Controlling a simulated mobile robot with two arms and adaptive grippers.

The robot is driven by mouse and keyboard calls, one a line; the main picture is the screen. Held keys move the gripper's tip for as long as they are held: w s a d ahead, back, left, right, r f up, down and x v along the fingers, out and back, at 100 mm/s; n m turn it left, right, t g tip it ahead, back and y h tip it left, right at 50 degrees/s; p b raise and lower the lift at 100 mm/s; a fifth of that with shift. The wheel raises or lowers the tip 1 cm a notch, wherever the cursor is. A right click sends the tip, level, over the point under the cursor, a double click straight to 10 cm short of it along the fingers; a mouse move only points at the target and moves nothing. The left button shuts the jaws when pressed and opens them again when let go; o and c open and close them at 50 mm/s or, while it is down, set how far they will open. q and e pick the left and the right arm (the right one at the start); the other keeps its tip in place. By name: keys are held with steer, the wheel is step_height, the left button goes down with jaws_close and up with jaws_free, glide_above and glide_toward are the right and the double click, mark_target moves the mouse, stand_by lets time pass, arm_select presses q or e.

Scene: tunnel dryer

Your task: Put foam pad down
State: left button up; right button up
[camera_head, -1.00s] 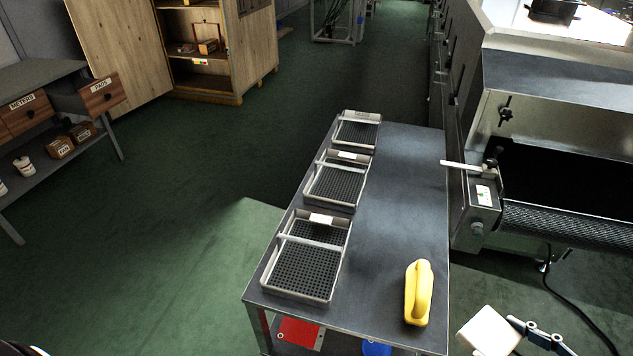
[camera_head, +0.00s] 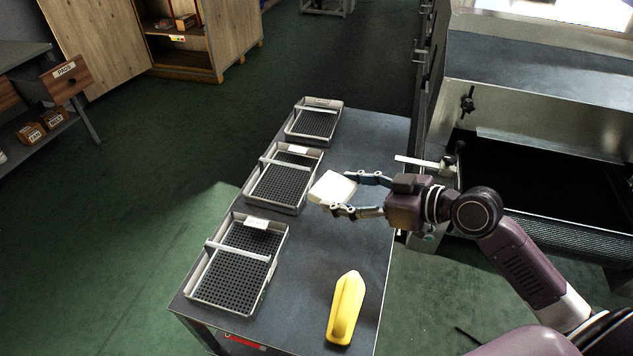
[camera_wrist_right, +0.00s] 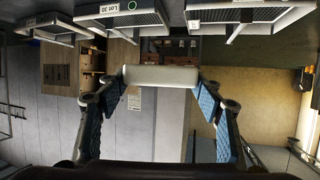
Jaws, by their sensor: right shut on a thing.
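The white foam pad (camera_head: 331,189) is held between the fingertips of my right gripper (camera_head: 345,192). It is over the grey table (camera_head: 375,150), beside the right edge of the middle tray; its exact height above the table I cannot tell. In the right wrist view the pad (camera_wrist_right: 160,76) spans the gap between the blue-padded fingers (camera_wrist_right: 160,100). My left gripper does not show.
Three perforated trays stand along the table's left side: near (camera_head: 194,283), middle (camera_head: 299,195) and far (camera_head: 335,125). A yellow handled object (camera_head: 345,308) lies at the front right. The dryer (camera_head: 540,70) stands to the right. The table's middle strip is clear.

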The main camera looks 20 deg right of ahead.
steer(key=shift+m+t+h, duration=0.4)
steer(key=shift+h, duration=0.1)
steer(key=w+r, duration=0.1)
steer(key=w+d+r, duration=0.1)
steer(key=w+r, duration=0.1)
steer(key=shift+w, duration=0.15)
steer(key=shift+w+d+r+p, duration=0.15)
steer(key=shift+w+p, duration=0.15)
steer(key=shift+w+f, duration=0.1)
steer(key=shift+f, duration=0.25)
steer(key=b, duration=0.1)
glide_above(339, 230)
step_height(339, 230, down, 14)
steer(key=shift+r, duration=0.1)
step_height(339, 230, down, 5)
steer(key=shift+f+b, duration=0.15)
steer(key=shift+b, duration=0.4)
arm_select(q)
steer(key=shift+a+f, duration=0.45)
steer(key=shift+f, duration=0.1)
arm_select(e)
steer(key=shift+f, duration=0.1)
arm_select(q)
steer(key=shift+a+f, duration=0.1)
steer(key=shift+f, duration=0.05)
arm_select(e)
steer(key=o, duration=0.8)
